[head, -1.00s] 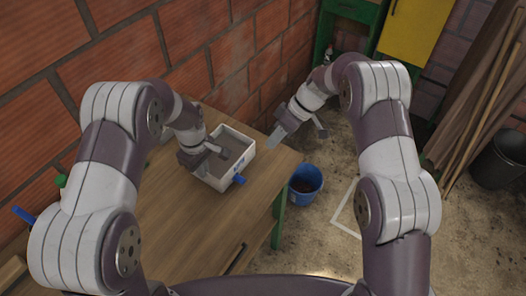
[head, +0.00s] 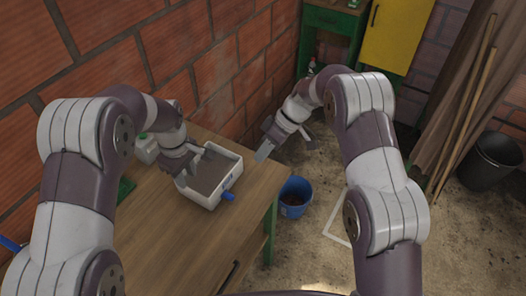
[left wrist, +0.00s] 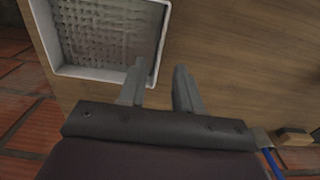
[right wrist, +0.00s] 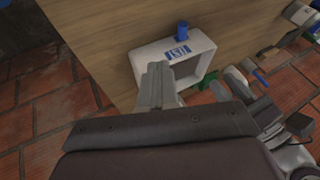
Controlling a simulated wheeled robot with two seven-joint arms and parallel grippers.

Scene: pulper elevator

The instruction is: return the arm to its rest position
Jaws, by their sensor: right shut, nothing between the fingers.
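My left gripper (head: 192,168) is over the left side of a white tray (head: 230,183) on the wooden table. In the left wrist view my left gripper (left wrist: 160,66) has its fingers apart with nothing between them. The tray's rim (left wrist: 100,73) lies beside the left finger. My right gripper (head: 265,150) is in the air right of the tray, beyond the table's right edge. In the right wrist view its fingers (right wrist: 157,68) are together and hold nothing. The white tray also shows there (right wrist: 150,58), behind the fingertips.
The tray has a blue tap (head: 228,196). A blue bucket (head: 295,198) stands on the floor right of the table (head: 190,235). A brick wall (head: 100,60) runs along the left. A dark bin (head: 492,162) and leaning boards are at the right. Floor between is mostly clear.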

